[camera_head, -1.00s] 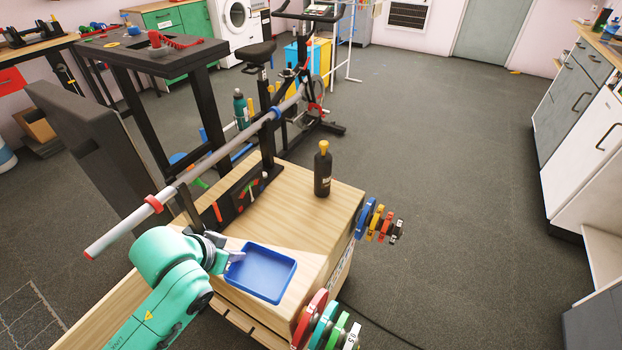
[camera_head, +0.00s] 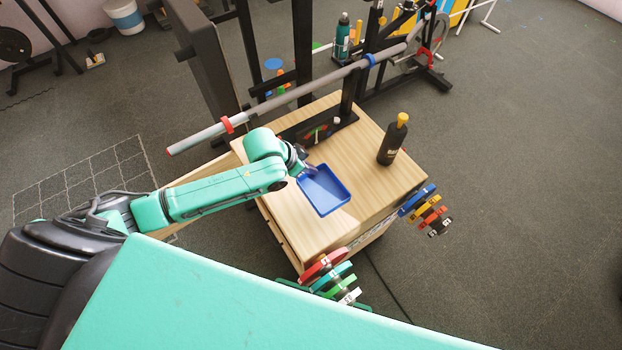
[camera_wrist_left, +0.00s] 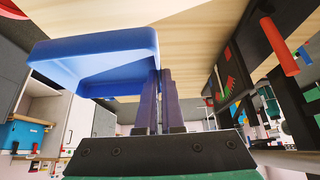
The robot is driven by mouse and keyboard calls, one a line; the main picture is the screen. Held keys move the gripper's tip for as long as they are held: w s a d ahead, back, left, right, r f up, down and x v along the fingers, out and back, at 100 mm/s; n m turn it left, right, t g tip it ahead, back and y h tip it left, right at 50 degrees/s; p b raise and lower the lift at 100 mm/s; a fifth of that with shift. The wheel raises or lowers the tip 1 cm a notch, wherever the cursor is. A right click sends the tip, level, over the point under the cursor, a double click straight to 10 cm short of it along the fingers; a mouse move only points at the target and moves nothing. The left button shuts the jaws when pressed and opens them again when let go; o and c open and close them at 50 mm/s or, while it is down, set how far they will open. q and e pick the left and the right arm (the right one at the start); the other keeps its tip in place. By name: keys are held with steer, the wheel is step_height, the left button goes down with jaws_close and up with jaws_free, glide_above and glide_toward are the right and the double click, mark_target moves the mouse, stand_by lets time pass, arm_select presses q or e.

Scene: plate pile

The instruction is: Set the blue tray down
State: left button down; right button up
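The blue tray (camera_head: 345,207) is a shallow rectangle over the near-left part of the wooden box's top (camera_head: 352,137). My left gripper (camera_head: 309,171) reaches in from the left and is at the tray's left edge. In the left wrist view the two fingers (camera_wrist_left: 160,100) are close together at the end of the blue tray (camera_wrist_left: 95,45), with its wall between them. The tray looks level and empty. I cannot tell whether its underside touches the wood. My right gripper is not in view.
A black bottle with a yellow cap (camera_head: 392,140) stands right of the tray on the box. A grey bar (camera_head: 290,96) crosses behind the tray. Coloured weight plates (camera_head: 323,267) hang at the box's near side, and more (camera_head: 427,209) at its right. Bare wood lies between tray and bottle.

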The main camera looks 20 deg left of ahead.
mark_target(310, 180)
arm_select(q)
step_height(310, 180, down, 6)
steer(key=shift+f+b, duration=0.25)
steer(key=shift+b, duration=0.05)
steer(key=shift+f, duration=0.1)
steer(key=c, duration=1.1)
jaws_free()
steer(key=shift+o, duration=0.2)
steer(key=p+v, duration=0.2)
steer(key=v, duration=1)
